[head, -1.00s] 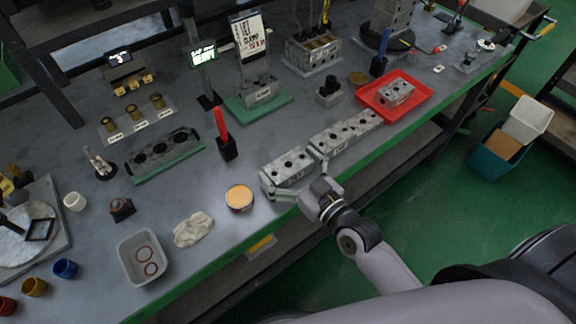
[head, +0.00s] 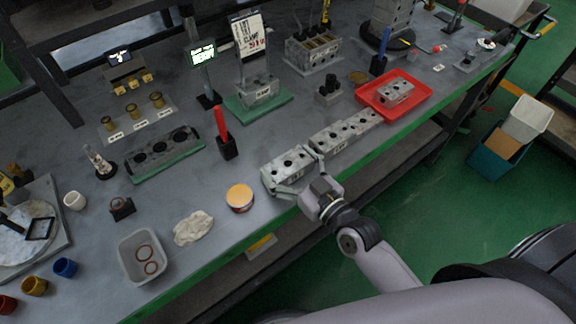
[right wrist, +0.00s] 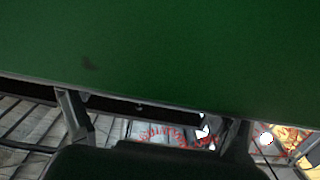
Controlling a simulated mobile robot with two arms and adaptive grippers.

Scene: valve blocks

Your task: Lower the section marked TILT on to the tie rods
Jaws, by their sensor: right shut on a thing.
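A grey metal valve section (head: 286,168) with dark holes in its top is at the front edge of the bench. My right gripper (head: 301,177) is shut on it, one finger at each end. I cannot tell in the head view whether it is clear of the bench, and its label is too small to read. Thin upright rods show above a section on the green stand (head: 262,90), below a white sign; they look like the tie rods. In the right wrist view my fingers (right wrist: 158,130) are dark and the section is hard to make out. My left gripper is not in view.
Two more grey sections (head: 332,138) stand right of the held one, close by. A red tray (head: 414,103) holds another block. A red-handled tool (head: 222,125) stands in a black holder between gripper and stand. A yellow-topped tin (head: 239,197) and a cloth (head: 193,228) lie left.

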